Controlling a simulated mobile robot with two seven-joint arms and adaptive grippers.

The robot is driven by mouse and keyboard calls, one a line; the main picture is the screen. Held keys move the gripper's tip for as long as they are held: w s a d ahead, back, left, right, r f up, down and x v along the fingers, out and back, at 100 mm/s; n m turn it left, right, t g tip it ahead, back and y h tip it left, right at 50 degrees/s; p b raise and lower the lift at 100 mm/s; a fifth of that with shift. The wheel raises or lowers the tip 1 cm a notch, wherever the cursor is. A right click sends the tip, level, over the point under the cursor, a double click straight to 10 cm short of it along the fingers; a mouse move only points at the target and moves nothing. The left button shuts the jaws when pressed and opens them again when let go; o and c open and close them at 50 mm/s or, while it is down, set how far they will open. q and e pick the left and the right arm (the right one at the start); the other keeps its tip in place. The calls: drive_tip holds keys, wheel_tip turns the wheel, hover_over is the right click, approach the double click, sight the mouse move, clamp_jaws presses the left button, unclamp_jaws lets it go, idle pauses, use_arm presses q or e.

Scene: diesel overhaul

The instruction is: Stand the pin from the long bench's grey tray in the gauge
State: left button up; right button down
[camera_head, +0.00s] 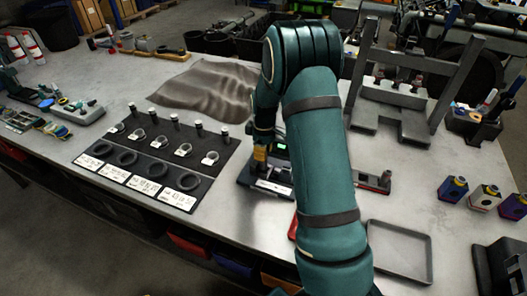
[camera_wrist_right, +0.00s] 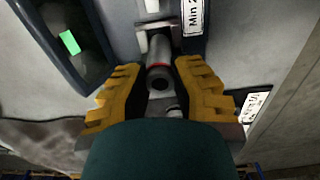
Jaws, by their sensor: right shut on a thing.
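My right gripper (camera_head: 262,160) is over the gauge (camera_head: 268,187) in the head view, and my forearm covers part of that area. In the right wrist view the yellow fingers of my right gripper (camera_wrist_right: 158,88) are shut on the pin (camera_wrist_right: 159,50), a grey cylinder with a red band and a dark hole in its near end. The pin's far end is close to a metal bracket of the gauge (camera_wrist_right: 155,28); I cannot tell whether they touch. The grey tray (camera_head: 429,262) is at the lower right and looks empty. My left gripper is not in view.
A black mat (camera_head: 85,158) with rings, cards and several upright pins lies left of the gauge. A brown cloth (camera_head: 205,85) lies behind it. A grey steel stand (camera_head: 365,115) is at the back right.

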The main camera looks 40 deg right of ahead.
drive_tip(key=shift+f, duration=0.2)
drive_tip(key=shift+f+b, duration=0.35)
drive_tip(key=shift+b, duration=0.1)
drive_tip(key=shift+f+b, duration=0.45)
drive_tip(key=shift+f, duration=0.1)
idle(0.4)
drive_tip(key=shift+c, duration=1.8)
unclamp_jaws()
drive_tip(key=shift+r, duration=0.1)
drive_tip(key=shift+r+p, duration=2.75)
drive_tip(key=shift+r, duration=1.2)
